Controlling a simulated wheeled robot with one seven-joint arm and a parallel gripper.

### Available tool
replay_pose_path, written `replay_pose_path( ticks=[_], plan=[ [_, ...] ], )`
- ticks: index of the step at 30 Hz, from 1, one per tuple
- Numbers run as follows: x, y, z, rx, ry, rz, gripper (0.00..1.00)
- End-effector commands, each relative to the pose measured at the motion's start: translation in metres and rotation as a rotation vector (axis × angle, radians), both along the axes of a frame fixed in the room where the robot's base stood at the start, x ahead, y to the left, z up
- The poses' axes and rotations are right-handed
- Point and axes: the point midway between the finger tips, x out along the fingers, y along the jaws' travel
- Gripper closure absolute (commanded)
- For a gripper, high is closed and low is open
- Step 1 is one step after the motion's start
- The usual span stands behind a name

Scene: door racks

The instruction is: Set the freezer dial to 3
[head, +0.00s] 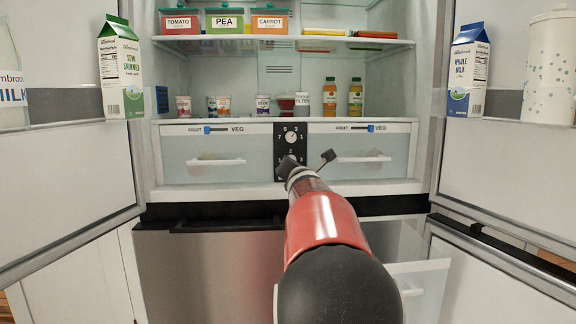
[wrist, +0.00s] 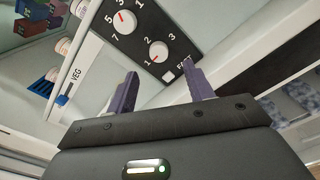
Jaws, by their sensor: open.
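A black control panel (head: 283,131) sits between the two drawers in the open fridge. It has an upper white dial (wrist: 124,22) marked 1, 3, 5, 7 and a lower white dial (wrist: 158,51) marked 1, 2, 3. The lower one fits the freezer dial; its red mark points towards 1. The upper dial (head: 291,137) shows in the head view, while the lower one is mostly hidden behind my gripper. My gripper (head: 307,160) is open and empty in front of the panel's lower part. In the wrist view its fingers (wrist: 160,72) are spread just below the lower dial, apparently apart from it.
Clear drawers with handles (head: 216,162) (head: 362,159) flank the panel. Blue sliders (head: 207,129) (head: 371,128) sit above them. Open doors hold milk cartons (head: 121,70) (head: 467,72). Small pots and bottles (head: 356,97) stand on the shelf above. An opened lower drawer (head: 425,285) is at right.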

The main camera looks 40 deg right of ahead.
Motion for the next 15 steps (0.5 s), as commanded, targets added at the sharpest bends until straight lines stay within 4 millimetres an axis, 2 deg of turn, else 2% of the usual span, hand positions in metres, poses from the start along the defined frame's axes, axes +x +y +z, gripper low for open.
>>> replay_pose_path(
  ticks=[9, 15],
  plan=[
    [0.042, -0.026, 0.002, -0.003, 0.004, 0.001, 0.48],
    [0.06, -0.036, 0.001, -0.002, 0.001, 0.001, 0.48]
  ],
)
